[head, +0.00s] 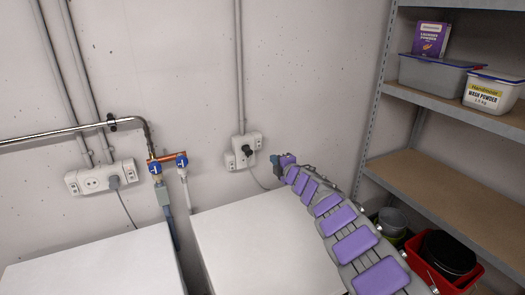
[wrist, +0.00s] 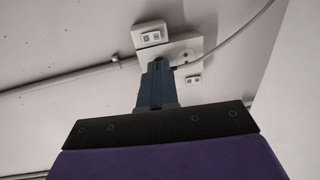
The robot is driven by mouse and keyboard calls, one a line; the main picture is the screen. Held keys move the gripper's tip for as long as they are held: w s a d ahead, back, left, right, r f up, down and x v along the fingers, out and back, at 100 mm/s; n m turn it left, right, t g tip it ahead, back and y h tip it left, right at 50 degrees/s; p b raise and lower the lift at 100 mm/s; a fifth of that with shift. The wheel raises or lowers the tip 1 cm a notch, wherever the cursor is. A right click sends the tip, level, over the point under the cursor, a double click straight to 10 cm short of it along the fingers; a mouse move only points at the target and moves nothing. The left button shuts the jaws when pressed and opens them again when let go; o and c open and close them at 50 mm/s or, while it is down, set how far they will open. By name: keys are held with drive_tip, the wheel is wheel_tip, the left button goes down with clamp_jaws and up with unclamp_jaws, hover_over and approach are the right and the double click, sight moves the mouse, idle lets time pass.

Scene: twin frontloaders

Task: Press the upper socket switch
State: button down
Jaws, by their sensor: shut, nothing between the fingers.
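A white wall socket (head: 243,152) with a dark plug (head: 247,151) in it is on the wall above the right white machine. It has one small switch block at its upper right (head: 257,141) and another at its lower left (head: 230,161). My gripper (head: 275,160) is shut and empty, just right of the socket. In the wrist view my gripper (wrist: 157,68) points at the socket plate (wrist: 181,48) and hides part of it. One switch block (wrist: 150,35) shows beyond the fingertips, the other (wrist: 193,79) to their right. I cannot tell whether the fingertips touch anything.
A second socket (head: 97,180), a metal pipe (head: 60,133) and blue-handled valves (head: 168,163) are at the left. Two white machine tops (head: 255,235) lie below. A metal shelf (head: 445,185) with boxes and buckets stands at the right, beside my arm.

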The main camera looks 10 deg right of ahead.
drive_tip(key=shift+w+p, duration=0.55)
drive_tip(key=shift+w, duration=0.1)
drive_tip(key=p, duration=0.1)
approach(259, 147)
drive_tip(key=shift+x, duration=1.6)
drive_tip(key=shift+w+a+p, duration=0.1)
drive_tip(key=shift+w+p, duration=0.2)
drive_tip(key=shift+w, duration=0.2)
drive_tip(key=shift+w+a+f, duration=0.2)
drive_tip(key=shift+w, duration=0.25)
drive_tip(key=shift+w+a+p, duration=0.2)
drive_tip(key=shift+w+p, duration=0.3)
drive_tip(key=shift+w, duration=0.35)
